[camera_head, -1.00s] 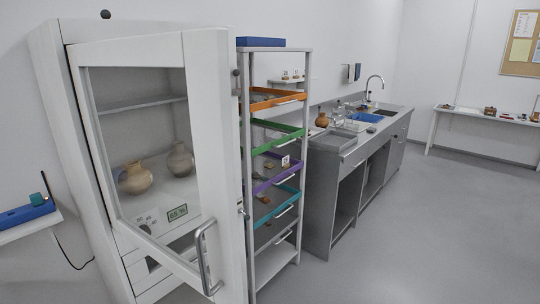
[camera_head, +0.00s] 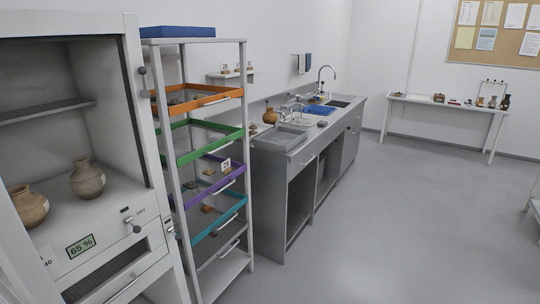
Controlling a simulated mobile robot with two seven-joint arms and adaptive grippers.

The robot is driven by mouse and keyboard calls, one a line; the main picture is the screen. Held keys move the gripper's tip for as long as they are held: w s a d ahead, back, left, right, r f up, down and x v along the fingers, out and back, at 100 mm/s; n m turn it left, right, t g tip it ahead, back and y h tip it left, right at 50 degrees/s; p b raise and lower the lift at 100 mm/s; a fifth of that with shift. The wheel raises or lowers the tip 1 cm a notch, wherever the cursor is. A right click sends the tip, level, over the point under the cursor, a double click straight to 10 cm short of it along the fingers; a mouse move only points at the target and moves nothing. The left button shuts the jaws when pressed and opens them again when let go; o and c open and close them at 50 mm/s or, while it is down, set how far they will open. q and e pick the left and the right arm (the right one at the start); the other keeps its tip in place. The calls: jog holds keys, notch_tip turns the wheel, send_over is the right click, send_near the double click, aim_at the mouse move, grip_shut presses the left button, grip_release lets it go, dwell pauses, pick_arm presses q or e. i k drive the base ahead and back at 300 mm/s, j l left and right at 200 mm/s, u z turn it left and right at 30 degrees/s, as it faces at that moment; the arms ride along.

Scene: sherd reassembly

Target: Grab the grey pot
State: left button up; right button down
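The grey pot (camera_head: 87,178) stands upright inside the white cabinet (camera_head: 147,150) at the left, on its lower floor. It has a round grey-brown body and a narrow neck. A tanner pot (camera_head: 29,206) stands to its left, nearer the picture's edge. No door shows across the visible part of the cabinet opening. Neither of my grippers is in view.
A shelf rack (camera_head: 243,120) with coloured trays stands right of the cabinet. Beyond it are a sink counter (camera_head: 285,153), with an orange-brown pot (camera_head: 270,116), and a white side table (camera_head: 446,104). The grey floor (camera_head: 400,220) at the right is clear.

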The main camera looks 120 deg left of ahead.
aim_at(88, 181)
jog(key=j+u, duration=0.1)
jog(key=j, duration=0.85)
jog(key=j+u, duration=0.35)
jog(key=i+j+u, duration=0.2)
jog(key=j+u, duration=0.2)
jog(key=u, duration=0.45)
jog(key=j+u, duration=0.15)
jog(key=u, duration=0.75)
jog(key=i+u, duration=0.1)
jog(key=u, duration=0.35)
jog(key=j+u, duration=0.1)
jog(key=u, duration=0.35)
jog(key=i+u, duration=0.1)
jog(key=u, duration=0.8)
